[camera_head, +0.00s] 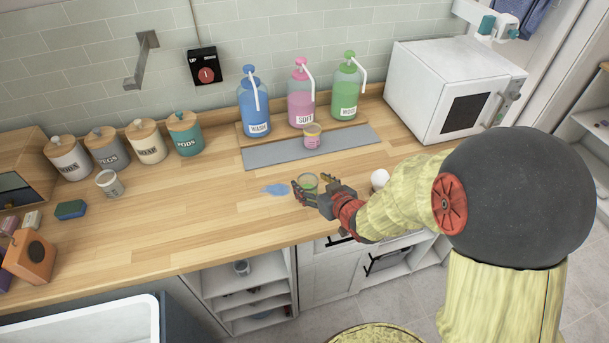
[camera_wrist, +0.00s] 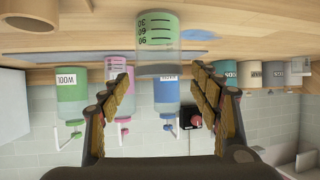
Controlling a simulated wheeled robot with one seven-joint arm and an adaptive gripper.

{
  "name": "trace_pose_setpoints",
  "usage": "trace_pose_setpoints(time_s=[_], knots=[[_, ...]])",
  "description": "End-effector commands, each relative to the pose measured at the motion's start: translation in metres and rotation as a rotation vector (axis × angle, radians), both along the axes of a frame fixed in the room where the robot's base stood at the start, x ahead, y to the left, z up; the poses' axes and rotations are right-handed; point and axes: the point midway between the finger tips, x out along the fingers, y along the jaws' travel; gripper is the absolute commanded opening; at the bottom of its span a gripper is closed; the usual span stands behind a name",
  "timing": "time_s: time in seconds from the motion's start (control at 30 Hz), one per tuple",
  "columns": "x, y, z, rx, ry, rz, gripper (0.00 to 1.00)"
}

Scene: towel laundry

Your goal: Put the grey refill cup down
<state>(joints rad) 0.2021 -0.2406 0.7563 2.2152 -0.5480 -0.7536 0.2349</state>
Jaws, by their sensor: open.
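A small whitish-grey cup with a grey label (camera_head: 109,184) stands upright on the counter at left, in front of the canisters, well away from my gripper. My gripper (camera_head: 316,190) is open over the front middle of the counter. A clear measuring cup with green contents (camera_head: 308,182) stands at its fingertips; my fingers partly hide it. In the wrist view, which is upside down, this measuring cup (camera_wrist: 157,42) with its scale marks appears just beyond the gap between my open fingers (camera_wrist: 162,82). I cannot tell whether a finger touches it.
A blue puddle (camera_head: 275,189) lies left of the measuring cup. A pink-labelled cup (camera_head: 312,136) stands on the grey mat (camera_head: 275,153) before the blue, pink and green pump bottles. A white round thing (camera_head: 379,178) is beside my wrist.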

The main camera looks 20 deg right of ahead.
Motion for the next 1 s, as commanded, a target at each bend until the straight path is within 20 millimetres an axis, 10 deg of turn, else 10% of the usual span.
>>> trace_pose_setpoints(time_s=[0.47,0.67,1.0], knots=[[-0.038,-0.016,0.031,-0.035,0.016,-0.025,0.63],[-0.049,-0.043,0.079,-0.143,0.122,-0.147,0.63],[-0.157,-0.034,0.160,-0.139,0.415,-0.273,0.63]])
